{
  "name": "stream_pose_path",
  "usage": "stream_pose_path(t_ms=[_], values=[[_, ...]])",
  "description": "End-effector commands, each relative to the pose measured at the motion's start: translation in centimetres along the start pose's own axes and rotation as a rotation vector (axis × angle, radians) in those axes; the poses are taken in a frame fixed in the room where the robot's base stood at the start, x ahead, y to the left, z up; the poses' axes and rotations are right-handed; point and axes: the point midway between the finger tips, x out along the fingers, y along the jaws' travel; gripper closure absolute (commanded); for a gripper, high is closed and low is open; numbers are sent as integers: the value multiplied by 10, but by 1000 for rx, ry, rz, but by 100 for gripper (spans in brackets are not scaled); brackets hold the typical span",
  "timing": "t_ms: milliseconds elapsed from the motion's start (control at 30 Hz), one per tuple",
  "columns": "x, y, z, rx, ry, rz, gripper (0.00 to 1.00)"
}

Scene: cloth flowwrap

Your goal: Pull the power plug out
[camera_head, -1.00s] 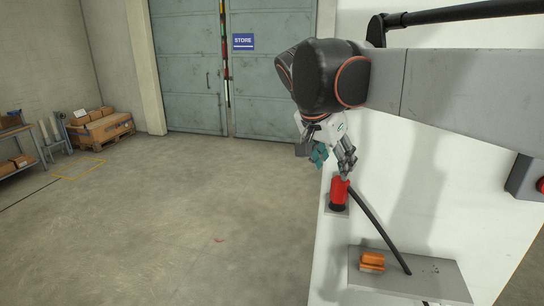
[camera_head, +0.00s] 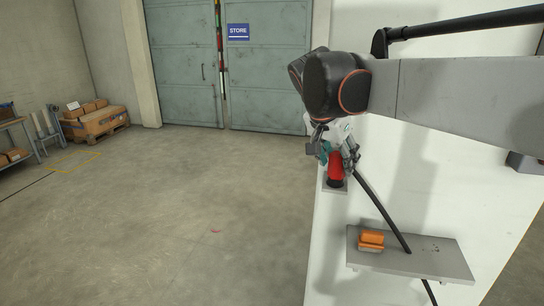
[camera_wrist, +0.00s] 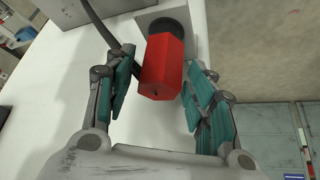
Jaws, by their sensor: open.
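The red power plug (camera_head: 335,164) sits in a grey socket (camera_head: 334,186) on the white machine face. In the wrist view the red plug (camera_wrist: 164,66) points into the black ring of the socket (camera_wrist: 177,32). A black cable (camera_head: 378,212) runs down to the right; its joint to the plug is partly hidden. My gripper (camera_head: 337,150) is open around the plug. In the wrist view my gripper's (camera_wrist: 160,95) teal-padded fingers stand on both sides of the plug, with gaps showing, the left finger close to the cable.
A grey shelf (camera_head: 440,262) juts from the white wall (camera_head: 420,190) below the plug, with an orange block (camera_head: 370,240) on it. The cable passes in front of the shelf. Open floor lies to the left, with a loaded pallet (camera_head: 95,125) far off.

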Motion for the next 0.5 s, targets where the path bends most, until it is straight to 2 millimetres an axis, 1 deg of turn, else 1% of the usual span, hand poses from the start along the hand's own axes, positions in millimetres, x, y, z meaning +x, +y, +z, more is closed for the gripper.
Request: stream_pose_path(t_ms=[167, 200, 267, 300, 333, 367, 500], values=[[0, -1, 0, 0, 0, 0, 50], [0, -1, 0, 0, 0, 0, 59], [0, -1, 0, 0, 0, 0, 72], [0, -1, 0, 0, 0, 0, 82], [0, -1, 0, 0, 0, 0, 88], [0, -1, 0, 0, 0, 0, 92], [0, -1, 0, -1, 0, 0, 92]])
